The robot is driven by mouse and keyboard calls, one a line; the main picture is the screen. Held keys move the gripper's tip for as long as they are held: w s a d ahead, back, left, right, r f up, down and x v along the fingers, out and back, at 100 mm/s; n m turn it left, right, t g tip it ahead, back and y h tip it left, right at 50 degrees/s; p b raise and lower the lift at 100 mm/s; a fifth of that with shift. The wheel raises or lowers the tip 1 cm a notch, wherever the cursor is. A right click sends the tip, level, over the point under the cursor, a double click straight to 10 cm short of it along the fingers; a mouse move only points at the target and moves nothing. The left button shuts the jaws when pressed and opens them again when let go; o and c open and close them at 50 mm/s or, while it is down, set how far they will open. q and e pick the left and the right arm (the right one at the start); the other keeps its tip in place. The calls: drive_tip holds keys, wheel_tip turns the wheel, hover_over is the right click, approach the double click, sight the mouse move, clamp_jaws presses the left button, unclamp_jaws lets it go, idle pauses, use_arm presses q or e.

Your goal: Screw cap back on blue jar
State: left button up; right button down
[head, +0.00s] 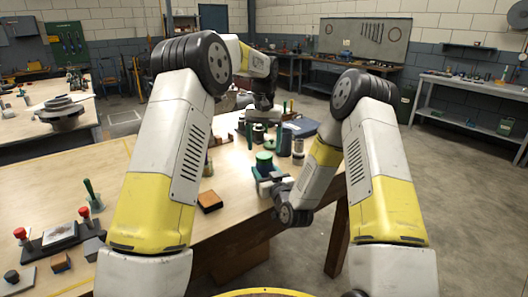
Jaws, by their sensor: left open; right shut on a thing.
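A small container with a green top (264,157) stands upright near the table's right side. Its lower part looks blue-teal and is partly hidden by my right gripper. I take it for the blue jar, but it is too small to tell whether the green top is its cap or how it sits. My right gripper (268,184) is low beside it and shut on its lower part. My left gripper (263,117) is farther back over the table, open, pointing down; its fingers are hard to make out. No separate loose cap can be made out.
Dark and grey canisters (298,147) and a dark blue case (301,127) stand behind the jar. An orange-brown block (209,201) lies front left of it. Red-knobbed fixtures (84,212) stand at the left.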

sight(267, 174)
use_arm(q)
wheel_tip(267, 174, up, 9)
drive_tip(key=shift+f, duration=0.1)
use_arm(e)
drive_tip(key=shift+c, duration=2.2)
unclamp_jaws()
drive_tip(key=v, duration=0.7)
drive_tip(key=shift+s+d, duration=0.15)
drive_tip(key=shift+s, duration=0.25)
